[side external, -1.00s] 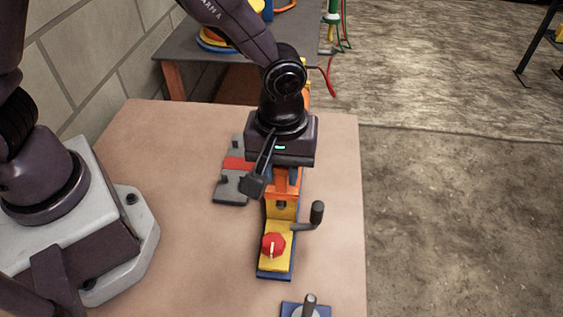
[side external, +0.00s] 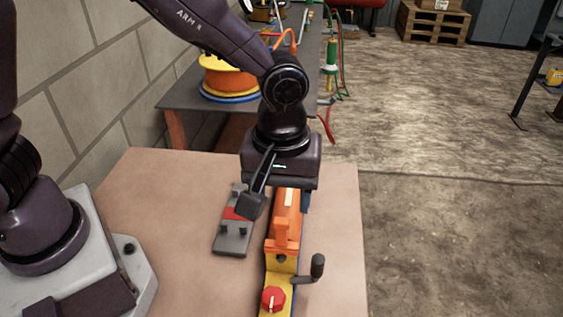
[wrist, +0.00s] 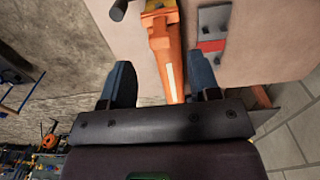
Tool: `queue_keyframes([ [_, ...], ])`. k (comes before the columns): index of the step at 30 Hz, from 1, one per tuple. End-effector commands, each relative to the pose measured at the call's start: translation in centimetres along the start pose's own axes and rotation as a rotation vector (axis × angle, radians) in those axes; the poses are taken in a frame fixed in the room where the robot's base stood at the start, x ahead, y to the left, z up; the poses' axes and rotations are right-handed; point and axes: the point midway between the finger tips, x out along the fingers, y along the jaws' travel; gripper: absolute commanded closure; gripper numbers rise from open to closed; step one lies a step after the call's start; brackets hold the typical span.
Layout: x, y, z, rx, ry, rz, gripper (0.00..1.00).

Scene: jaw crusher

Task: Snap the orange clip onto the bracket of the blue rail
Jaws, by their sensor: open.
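The base has a blue lower edge, but no separate blue rail or bracket can be made out. My gripper (wrist: 162,82) is open, with two dark blue fingers spread wide. In the wrist view the orange piece runs between them, with a gap on each side. In the side view my gripper is at its far end; contact cannot be judged.
A red knob (side external: 273,298) and a dark crank handle (side external: 309,269) are at the near end. A grey plate (side external: 233,238) with a red band and pegs lies to the left. The tan tabletop (side external: 160,210) is clear farther left. A cluttered bench (side external: 180,90) stands behind.

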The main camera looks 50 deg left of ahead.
Motion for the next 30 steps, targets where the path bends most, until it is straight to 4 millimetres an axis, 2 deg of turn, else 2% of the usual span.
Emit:
queue_keyframes([
  [3, -2.7, 0.1, 0.0, -0.001, 0.001, 0.006, 0.44],
  [9, -5.6, 0.0, 0.0, -0.001, 0.0, 0.002, 0.44],
  [14, -6.5, 0.0, 0.0, -0.001, 0.0, 0.0, 0.44],
  [22, -6.5, 0.0, 0.0, -0.001, 0.0, -0.001, 0.44],
  [24, -6.2, 0.0, 0.0, -0.01, 0.0, -0.002, 0.6],
  [27, -4.5, -0.1, 0.0, -0.075, -0.001, -0.007, 0.83],
  [29, -3.7, -0.1, 0.0, -0.114, -0.001, -0.006, 0.97],
  [30, -3.3, -0.1, 0.0, -0.133, -0.001, -0.005, 1.0],
])
